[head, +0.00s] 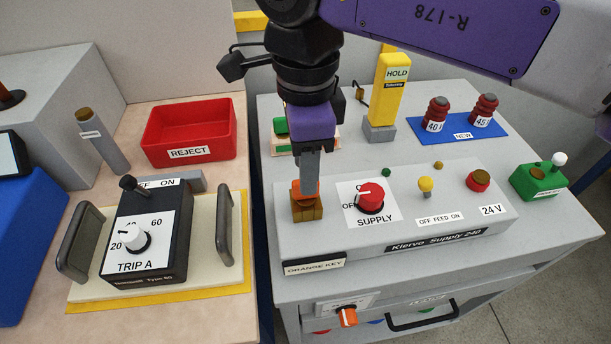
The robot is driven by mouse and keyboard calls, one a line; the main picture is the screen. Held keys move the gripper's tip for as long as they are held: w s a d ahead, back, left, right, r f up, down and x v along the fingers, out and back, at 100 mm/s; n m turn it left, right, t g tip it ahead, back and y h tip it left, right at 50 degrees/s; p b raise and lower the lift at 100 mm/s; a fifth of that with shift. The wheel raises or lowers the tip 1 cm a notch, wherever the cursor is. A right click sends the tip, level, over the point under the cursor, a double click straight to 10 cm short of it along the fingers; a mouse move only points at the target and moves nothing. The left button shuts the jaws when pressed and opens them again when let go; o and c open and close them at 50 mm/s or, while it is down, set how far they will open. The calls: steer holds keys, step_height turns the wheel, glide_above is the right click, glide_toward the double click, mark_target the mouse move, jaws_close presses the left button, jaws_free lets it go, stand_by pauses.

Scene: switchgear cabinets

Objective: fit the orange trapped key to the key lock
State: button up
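The brass-coloured key lock (307,210) stands at the left end of the grey supply panel, above the "ORANGE KEY" label. The orange trapped key (297,188) is directly over the lock, its orange top showing around the fingertips. My gripper (308,184) points straight down here, and its fingers appear closed on the key. One finger faces the camera and hides most of the key. The key seems to meet the top of the lock, but I cannot tell whether it is seated inside.
On the panel (480,232), a red supply knob (371,196) stands close right of my gripper. A yellow HOLD post (386,90) rises behind. An orange switch (347,317) is on the front below. The left bench holds the TRIP A unit (150,235) and red reject tray (190,133).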

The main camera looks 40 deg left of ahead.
steer(key=shift+r, duration=2.15)
steer(key=shift+a, duration=0.1)
